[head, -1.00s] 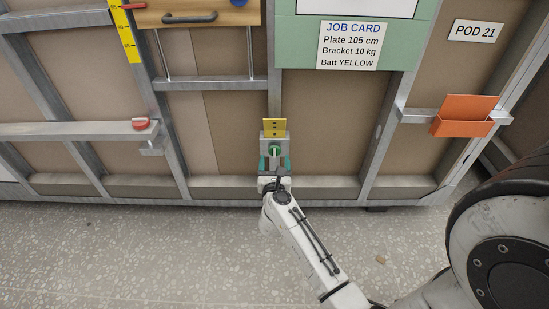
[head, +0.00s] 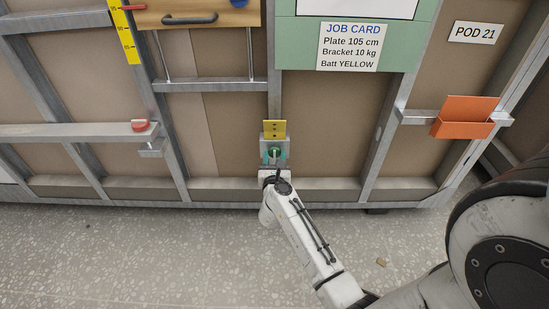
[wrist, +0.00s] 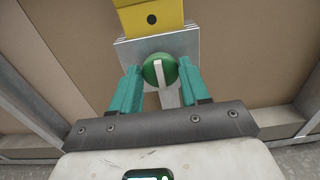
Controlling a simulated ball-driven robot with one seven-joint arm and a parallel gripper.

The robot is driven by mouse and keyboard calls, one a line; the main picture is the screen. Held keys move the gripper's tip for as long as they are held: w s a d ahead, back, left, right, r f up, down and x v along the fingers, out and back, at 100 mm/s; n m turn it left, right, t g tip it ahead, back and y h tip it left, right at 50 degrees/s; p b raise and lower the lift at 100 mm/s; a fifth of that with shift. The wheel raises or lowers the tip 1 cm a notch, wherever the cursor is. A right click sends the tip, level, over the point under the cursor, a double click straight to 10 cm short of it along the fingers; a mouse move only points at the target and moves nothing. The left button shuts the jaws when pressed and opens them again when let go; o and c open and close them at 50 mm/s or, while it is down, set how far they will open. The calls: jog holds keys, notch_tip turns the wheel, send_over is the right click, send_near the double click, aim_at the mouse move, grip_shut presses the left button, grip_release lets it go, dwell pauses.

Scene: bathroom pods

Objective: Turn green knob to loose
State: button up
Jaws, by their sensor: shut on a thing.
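The green knob (wrist: 157,70) is round with a pale bar across its face, which points down and slightly right in the wrist view. It sits on a grey metal plate (wrist: 190,42) below a yellow block. In the head view the knob (head: 273,152) is small, low on the pod's middle upright. My gripper (wrist: 160,72) has its two teal fingers on either side of the knob, shut on it. In the head view my gripper (head: 273,156) reaches the knob from below. The knob's sides are partly hidden by the fingers.
The yellow block (head: 274,129) with dark holes is just above the knob. A job card (head: 348,46) hangs above. The speckled floor (head: 130,250) is mostly clear.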

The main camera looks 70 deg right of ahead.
jog(key=c, duration=0.3)
jog(key=shift+c, duration=0.2)
jog(key=shift+r+n+p, duration=0.1)
jog(key=shift+n+p, duration=0.2)
jog(key=n+p, duration=0.3)
jog(key=shift+w+r, duration=0.1)
jog(key=n+p, duration=0.3)
jog(key=n, duration=0.2)
jog(key=shift+w+a, duration=0.1)
jog(key=n+p, duration=0.1)
jog(key=n, duration=0.1)
jog(key=n+p, duration=0.1)
jog(key=n, duration=0.1)
jog(key=shift+f+n, duration=0.2)
jog(key=shift+n, duration=0.1)
jog(key=n+p, duration=0.1)
jog(key=n, duration=0.1)
jog(key=n+p, duration=0.1)
jog(key=n, duration=0.1)
jog(key=shift+f+n, duration=0.2)
jog(key=shift+n, duration=0.4)
